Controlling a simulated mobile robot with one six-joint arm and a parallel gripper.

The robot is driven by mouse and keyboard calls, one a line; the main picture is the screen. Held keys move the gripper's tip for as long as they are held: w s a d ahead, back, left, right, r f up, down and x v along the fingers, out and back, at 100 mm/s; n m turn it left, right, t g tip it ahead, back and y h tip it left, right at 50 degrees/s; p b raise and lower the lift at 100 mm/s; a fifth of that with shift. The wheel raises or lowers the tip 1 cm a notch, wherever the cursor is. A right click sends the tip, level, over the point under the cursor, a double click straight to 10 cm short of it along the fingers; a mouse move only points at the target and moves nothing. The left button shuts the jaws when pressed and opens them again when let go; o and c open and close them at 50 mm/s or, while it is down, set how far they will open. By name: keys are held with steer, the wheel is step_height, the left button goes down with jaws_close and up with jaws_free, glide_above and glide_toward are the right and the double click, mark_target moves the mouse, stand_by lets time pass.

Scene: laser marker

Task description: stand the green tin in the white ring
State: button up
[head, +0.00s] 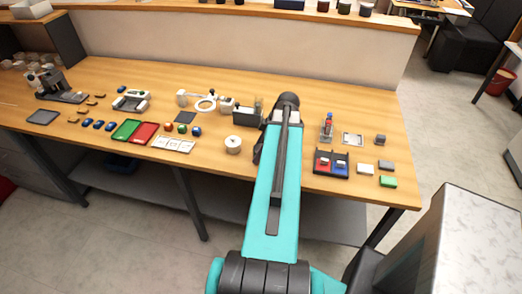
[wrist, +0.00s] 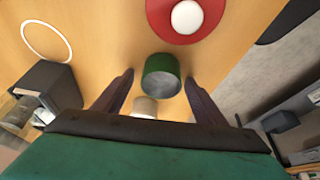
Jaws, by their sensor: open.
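The green tin (wrist: 161,78) stands open end toward the camera in the wrist view, in the gap between the fingers of my gripper (wrist: 158,88). The gripper is open, with a finger on either side of the tin and visible space at both sides. The white ring (wrist: 46,41) lies flat on the wooden table at the upper left of the wrist view and looks empty. In the head view my arm covers the area around the gripper, and I cannot make out the green tin there.
A red disc (wrist: 208,29) with a white round top is just beyond the tin. A small pale cylinder (wrist: 145,106) is near the left finger. A dark box (wrist: 52,80) stands at the left. The head view shows a white spool (head: 233,144) and a divided tray (head: 331,172) beside my arm.

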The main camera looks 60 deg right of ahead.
stand_by(0.5)
steer(key=c, duration=1.3)
step_height(320, 180, up, 10)
steer(key=b, duration=0.3)
stand_by(0.5)
